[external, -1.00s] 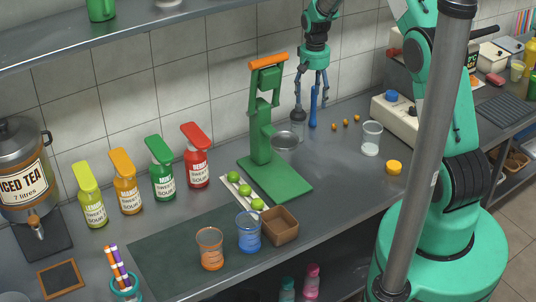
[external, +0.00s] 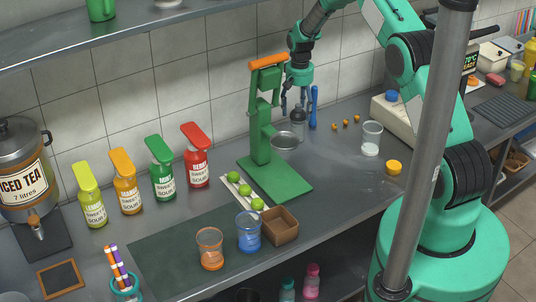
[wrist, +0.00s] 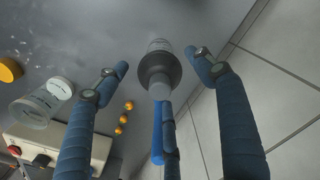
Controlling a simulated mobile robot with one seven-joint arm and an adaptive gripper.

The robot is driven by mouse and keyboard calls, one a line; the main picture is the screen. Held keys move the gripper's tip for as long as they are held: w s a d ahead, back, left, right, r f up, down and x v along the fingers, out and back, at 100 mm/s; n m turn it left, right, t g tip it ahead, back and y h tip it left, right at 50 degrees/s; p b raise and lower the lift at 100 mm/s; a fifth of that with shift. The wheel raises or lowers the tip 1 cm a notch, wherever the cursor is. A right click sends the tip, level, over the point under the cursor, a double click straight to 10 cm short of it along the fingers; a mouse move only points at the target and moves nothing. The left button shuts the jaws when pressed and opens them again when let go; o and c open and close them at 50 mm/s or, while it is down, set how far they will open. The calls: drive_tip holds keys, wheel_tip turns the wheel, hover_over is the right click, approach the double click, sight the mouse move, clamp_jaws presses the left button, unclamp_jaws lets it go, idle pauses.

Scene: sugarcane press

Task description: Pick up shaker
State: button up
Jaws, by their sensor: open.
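The shaker (external: 298,124) is a small grey vessel with a narrower top, standing on the metal counter behind the green press. In the wrist view the shaker (wrist: 158,68) lies between my fingertips, with its pale cap toward the camera. My gripper (external: 296,104) points down over the shaker, and its fingers partly hide it. In the wrist view my gripper (wrist: 156,60) is open, with a finger on each side of the shaker and visible gaps to it. Whether any finger touches it cannot be told.
A tall blue object (external: 314,108) stands close to the right of the shaker. The green press (external: 262,145) and a metal bowl (external: 285,141) are at its left and front. Small orange balls (external: 346,122) and a glass (external: 371,139) are farther right. The tiled wall (external: 226,105) is close behind.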

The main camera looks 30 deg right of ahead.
sight(298, 119)
drive_tip(key=shift+f, duration=0.1)
drive_tip(key=shift+f, duration=2.35)
clamp_jaws()
